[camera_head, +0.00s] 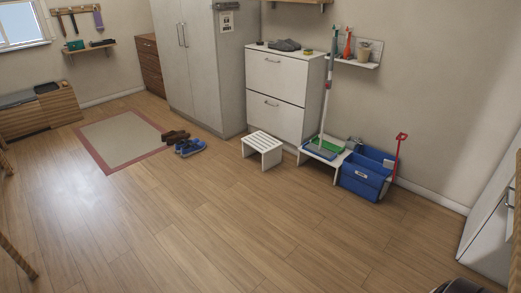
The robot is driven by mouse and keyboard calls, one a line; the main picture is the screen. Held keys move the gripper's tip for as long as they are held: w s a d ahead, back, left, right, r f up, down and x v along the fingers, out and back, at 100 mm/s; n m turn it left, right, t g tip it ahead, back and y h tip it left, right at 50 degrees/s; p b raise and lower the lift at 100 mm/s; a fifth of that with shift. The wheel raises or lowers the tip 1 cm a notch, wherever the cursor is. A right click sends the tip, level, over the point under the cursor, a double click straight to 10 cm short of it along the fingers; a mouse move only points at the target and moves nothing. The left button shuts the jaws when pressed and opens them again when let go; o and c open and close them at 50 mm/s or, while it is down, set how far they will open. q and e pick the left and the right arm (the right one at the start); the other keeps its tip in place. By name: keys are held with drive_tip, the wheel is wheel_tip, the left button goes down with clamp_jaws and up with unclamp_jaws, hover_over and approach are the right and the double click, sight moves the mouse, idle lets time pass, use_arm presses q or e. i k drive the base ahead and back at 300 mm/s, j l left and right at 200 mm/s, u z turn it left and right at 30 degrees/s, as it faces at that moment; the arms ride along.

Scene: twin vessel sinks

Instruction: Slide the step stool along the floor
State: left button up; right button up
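A small white slatted step stool (262,143) stands upright on the wood floor, just in front of the white two-drawer cabinet. Its top and near legs are visible; its far legs are mostly hidden. No gripper can be made out in the head view, and nothing is touching the stool.
Right of the stool are a low white stand (313,160) with a green dustpan and a blue bin (364,175). Shoes (189,146) and a rug (119,139) lie to the left. The white cabinet (276,92) is behind. Floor in front is clear.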

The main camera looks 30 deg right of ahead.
sight(270, 148)
drive_tip(key=i+z, duration=0.3)
drive_tip(key=i, duration=0.3)
drive_tip(key=i+z, duration=0.3)
drive_tip(key=i, duration=0.3)
drive_tip(key=i+j+z, duration=0.25)
drive_tip(key=i, duration=0.3)
drive_tip(key=i+u, duration=0.1)
drive_tip(key=i, duration=0.7)
drive_tip(key=i+l+u, duration=0.1)
drive_tip(key=i, duration=0.75)
drive_tip(key=i+l+u, duration=0.1)
drive_tip(key=i, duration=0.7)
